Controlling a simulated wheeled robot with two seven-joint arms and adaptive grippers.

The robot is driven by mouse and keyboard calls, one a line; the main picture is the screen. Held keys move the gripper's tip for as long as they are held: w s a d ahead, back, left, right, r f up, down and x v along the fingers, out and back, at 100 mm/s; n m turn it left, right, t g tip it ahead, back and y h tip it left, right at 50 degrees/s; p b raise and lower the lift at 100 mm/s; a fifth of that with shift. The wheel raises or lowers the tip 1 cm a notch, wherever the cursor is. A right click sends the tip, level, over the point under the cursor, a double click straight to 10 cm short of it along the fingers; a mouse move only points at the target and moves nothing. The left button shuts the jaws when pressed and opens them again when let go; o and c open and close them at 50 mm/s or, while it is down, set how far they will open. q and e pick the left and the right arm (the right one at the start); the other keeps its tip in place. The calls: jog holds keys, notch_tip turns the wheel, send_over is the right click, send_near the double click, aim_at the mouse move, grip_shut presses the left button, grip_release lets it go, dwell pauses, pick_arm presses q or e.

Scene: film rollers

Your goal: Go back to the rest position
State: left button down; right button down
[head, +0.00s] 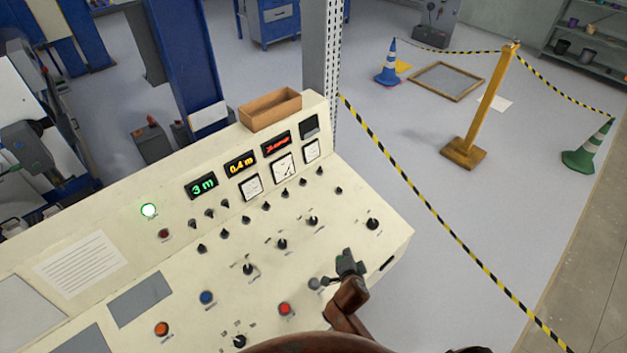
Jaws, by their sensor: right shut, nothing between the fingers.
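My right gripper (347,264) is over the lower right part of the cream control console (385,250), with my brown arm coming in from the bottom edge. It is shut and holds nothing. A grey round knob (314,283) is just left of it, and a red button (285,308) is further left and lower. I cannot tell whether the gripper touches the panel. My left gripper is not in view.
Black-yellow tape (437,213) runs along the right side over open floor.

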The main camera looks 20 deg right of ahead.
jog(key=s+d+n+g+y, duration=0.25)
jog(key=s+n, duration=0.55)
jog(key=s, duration=0.5)
jog(key=s+d+n+g+y, duration=0.1)
jog(key=s+n+g, duration=0.3)
jog(key=s+n, duration=0.65)
jog(key=s+a+f+m+g+b, duration=0.1)
jog(key=s+f+b, duration=0.15)
jog(key=f, duration=1.65)
jog(key=s+a+f+m+b, duration=0.15)
jog(key=f+b, duration=0.25)
jog(key=f, duration=1.5)
jog(key=s+d+f+n+g+b, duration=0.1)
jog(key=s+f+b, duration=0.4)
jog(key=s+f, duration=1.5)
jog(key=shift+f+n+b, duration=0.3)
jog(key=shift+f, duration=0.5)
